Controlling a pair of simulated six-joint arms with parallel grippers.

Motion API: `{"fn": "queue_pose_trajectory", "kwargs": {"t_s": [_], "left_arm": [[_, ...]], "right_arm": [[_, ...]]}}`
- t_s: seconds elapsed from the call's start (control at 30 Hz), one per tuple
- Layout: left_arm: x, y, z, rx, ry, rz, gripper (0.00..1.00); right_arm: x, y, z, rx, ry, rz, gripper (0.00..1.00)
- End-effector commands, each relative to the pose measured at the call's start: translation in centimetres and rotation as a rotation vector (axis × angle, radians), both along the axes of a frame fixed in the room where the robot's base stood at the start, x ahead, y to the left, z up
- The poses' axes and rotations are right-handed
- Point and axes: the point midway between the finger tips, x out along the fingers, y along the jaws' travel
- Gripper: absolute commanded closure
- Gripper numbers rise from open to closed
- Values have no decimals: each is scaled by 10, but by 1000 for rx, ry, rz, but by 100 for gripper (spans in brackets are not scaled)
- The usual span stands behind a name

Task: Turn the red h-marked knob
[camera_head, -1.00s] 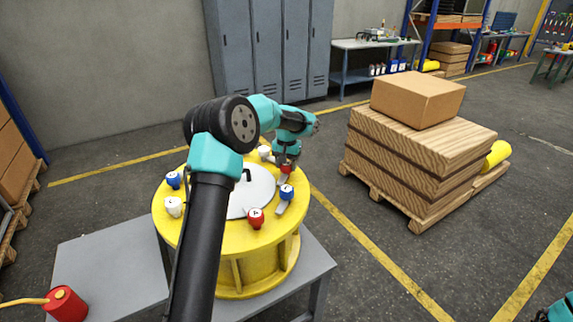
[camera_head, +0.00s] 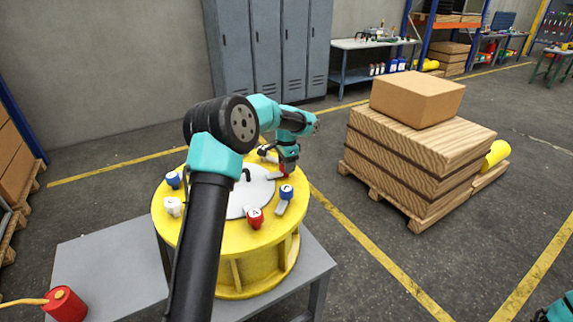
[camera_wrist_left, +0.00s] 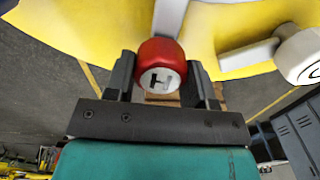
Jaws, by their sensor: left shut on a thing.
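The red h-marked knob (camera_wrist_left: 160,68) shows in the left wrist view, with a black H on its white face. A pale grey lever (camera_wrist_left: 170,15) runs from it. My left gripper (camera_wrist_left: 163,82) is shut on the knob, one dark finger on each side. In the head view the gripper (camera_head: 287,166) stands over the far right part of the yellow round drum (camera_head: 240,268). It hides most of the knob there, and the lever (camera_head: 273,177) points left toward the white disc. Only a teal piece of my right arm shows at the bottom right corner.
Other knobs on the drum are blue (camera_head: 286,192), red (camera_head: 255,218), white (camera_head: 173,207) and blue (camera_head: 173,179). A white knob (camera_wrist_left: 300,55) is close beside my left gripper. A pallet stack (camera_head: 420,160) stands to the right. The floor between is clear.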

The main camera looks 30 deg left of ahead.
Motion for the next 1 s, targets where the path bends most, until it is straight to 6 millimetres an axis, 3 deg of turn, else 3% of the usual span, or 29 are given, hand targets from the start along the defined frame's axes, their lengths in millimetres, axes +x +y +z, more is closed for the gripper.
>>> {"fn": "queue_pose_trajectory", "kwargs": {"t_s": [0.63, 0.67, 0.9, 1.0], "left_arm": [[0, 0, 1, 0, -1, -68, 74], [0, 0, 1, 0, -1, -68, 47], [0, 0, 0, 0, -1, -67, 25], [0, 0, 0, 0, 0, -66, 25]], "right_arm": [[0, 0, 0, 0, 0, 0, 57], [0, 0, 0, 0, 0, 0, 57], [0, 0, 0, 0, 0, 0, 57], [0, 0, 0, 0, 0, 0, 57]]}}
